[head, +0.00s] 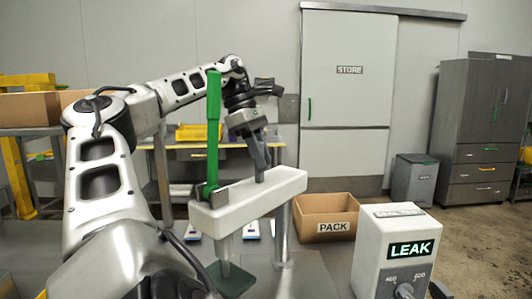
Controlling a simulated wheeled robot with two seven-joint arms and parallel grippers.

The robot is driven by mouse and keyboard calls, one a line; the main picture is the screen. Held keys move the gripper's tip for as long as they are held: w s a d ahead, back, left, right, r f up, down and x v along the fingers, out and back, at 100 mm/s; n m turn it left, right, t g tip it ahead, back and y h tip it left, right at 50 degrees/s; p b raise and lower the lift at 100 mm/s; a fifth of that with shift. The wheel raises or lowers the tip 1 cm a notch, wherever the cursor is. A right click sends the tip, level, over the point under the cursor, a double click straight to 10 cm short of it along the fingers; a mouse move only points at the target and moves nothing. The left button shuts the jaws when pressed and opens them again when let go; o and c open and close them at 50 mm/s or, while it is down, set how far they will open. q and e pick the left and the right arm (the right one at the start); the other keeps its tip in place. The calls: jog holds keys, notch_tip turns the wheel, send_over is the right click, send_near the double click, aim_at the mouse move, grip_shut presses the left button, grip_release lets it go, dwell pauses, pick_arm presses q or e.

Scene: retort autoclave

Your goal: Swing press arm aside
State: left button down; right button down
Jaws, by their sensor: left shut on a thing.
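The press arm (248,200) is a pale beam lying across the middle of the head view. An upright green lever (213,130) stands at its left end, and a grey post (283,235) stands beneath its right end. A press foot (225,247) hangs under the left end, above a dark green pad (232,280). My left gripper (260,165) points down at the top of the beam towards its right end. It is shut on a part there, mostly hidden by the fingers, which looks like a peg on the press arm. My right gripper is out of view.
An open cardboard PACK box (325,218) stands just right of the post. A white LEAK tester (395,252) with knobs stands at the front right. Small white-and-blue items (252,229) lie behind the beam. A STORE door and grey cabinet (482,130) are farther back.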

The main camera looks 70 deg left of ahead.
pick_arm(q)
jog(key=shift+s+a, duration=0.15)
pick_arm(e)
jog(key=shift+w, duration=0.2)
pick_arm(q)
jog(key=c, duration=1.3)
grip_release()
jog(key=shift+r, duration=0.1)
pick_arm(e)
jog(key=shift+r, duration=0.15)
pick_arm(q)
jog(key=p+v, duration=0.3)
jog(key=v, duration=0.9)
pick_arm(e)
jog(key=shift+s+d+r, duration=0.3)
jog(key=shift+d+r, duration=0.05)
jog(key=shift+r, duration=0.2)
